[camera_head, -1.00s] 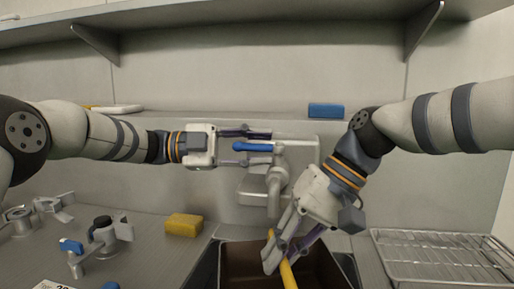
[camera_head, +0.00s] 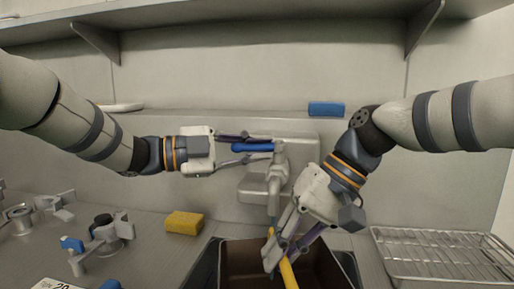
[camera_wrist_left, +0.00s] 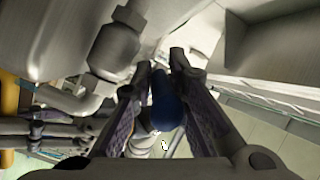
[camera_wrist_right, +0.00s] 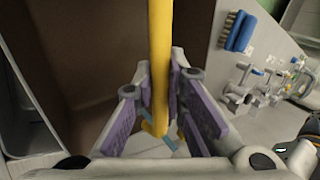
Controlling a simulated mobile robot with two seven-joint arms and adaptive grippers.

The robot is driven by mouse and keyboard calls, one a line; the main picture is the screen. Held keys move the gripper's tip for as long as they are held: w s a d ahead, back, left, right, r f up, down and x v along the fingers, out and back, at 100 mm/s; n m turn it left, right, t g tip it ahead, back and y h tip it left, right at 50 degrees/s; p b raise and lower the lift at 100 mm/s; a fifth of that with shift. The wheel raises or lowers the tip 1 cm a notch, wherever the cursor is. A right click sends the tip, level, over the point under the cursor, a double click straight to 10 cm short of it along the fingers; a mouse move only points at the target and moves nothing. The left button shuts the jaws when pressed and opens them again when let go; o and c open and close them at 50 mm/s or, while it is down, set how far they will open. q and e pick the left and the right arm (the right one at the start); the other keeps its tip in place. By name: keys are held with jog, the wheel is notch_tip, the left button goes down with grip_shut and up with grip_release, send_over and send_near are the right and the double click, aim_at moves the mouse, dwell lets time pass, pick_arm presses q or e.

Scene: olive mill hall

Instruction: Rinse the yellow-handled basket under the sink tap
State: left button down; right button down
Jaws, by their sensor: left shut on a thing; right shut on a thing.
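My left gripper (camera_head: 266,147) is shut on the blue lever (camera_head: 251,148) of the wall tap (camera_head: 278,170); the lever also shows between its fingers in the left wrist view (camera_wrist_left: 167,101). A bluish streak, seemingly water, hangs below the spout. My right gripper (camera_head: 278,257) is shut on the yellow handle (camera_head: 289,274) over the sink (camera_head: 207,268), just below the spout. The handle runs between the fingers in the right wrist view (camera_wrist_right: 160,55). Brown walls show below it; I cannot tell whether they belong to the basket or the basin.
A yellow sponge (camera_head: 184,223) lies left of the sink. Metal fittings (camera_head: 110,232) stand on the left counter. A wire rack (camera_head: 440,258) lies on the right. A blue block (camera_head: 326,109) sits on the back ledge, and a shelf (camera_head: 250,13) runs overhead.

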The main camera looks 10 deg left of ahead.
pick_arm(q)
jog(key=shift+r+t, duration=0.3)
jog(key=shift+r, duration=0.15)
jog(key=c, duration=1.6)
grip_release()
jog(key=shift+c, duration=0.2)
jog(key=shift+f, duration=0.1)
jog(key=v, duration=1.2)
